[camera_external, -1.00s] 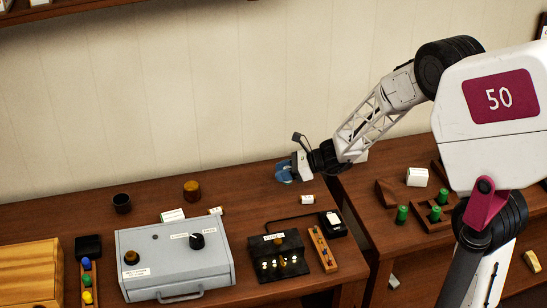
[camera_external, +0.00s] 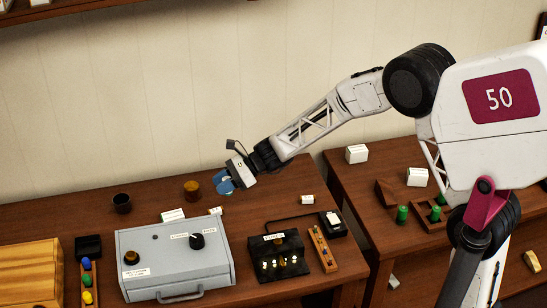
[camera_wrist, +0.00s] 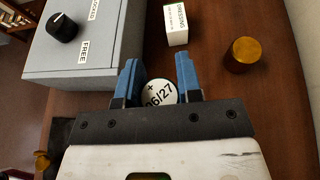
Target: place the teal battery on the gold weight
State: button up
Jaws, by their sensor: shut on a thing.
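The gold weight (camera_external: 191,190) is a short cylinder standing on the brown table, behind the grey box. In the wrist view the gold weight (camera_wrist: 244,55) stands ahead and to the right of the fingers. My gripper (camera_external: 222,182) hangs above the table, just right of the weight in the external view. In the wrist view my gripper's blue fingers (camera_wrist: 158,68) are shut on the battery (camera_wrist: 159,92). Its white round end shows, marked "+" and "06/27". The battery's side is mostly hidden, and its teal colour is hard to tell from the blue fingers.
A grey box (camera_external: 175,262) with a black knob stands in front of the weight. A dark cup (camera_external: 122,203) is left of the weight. A white "DRESSING" box (camera_wrist: 176,24) lies between the grey box and weight. A black panel (camera_external: 275,256) stands at the right.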

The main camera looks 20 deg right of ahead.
dwell(0.4)
send_over(186, 186)
jog(key=shift+f, duration=0.75)
jog(key=shift+f, duration=0.1)
dwell(0.3)
jog(key=shift+s+f, duration=0.1)
jog(key=shift+f, duration=1.55)
jog(key=shift+f, duration=0.1)
jog(key=o, duration=1)
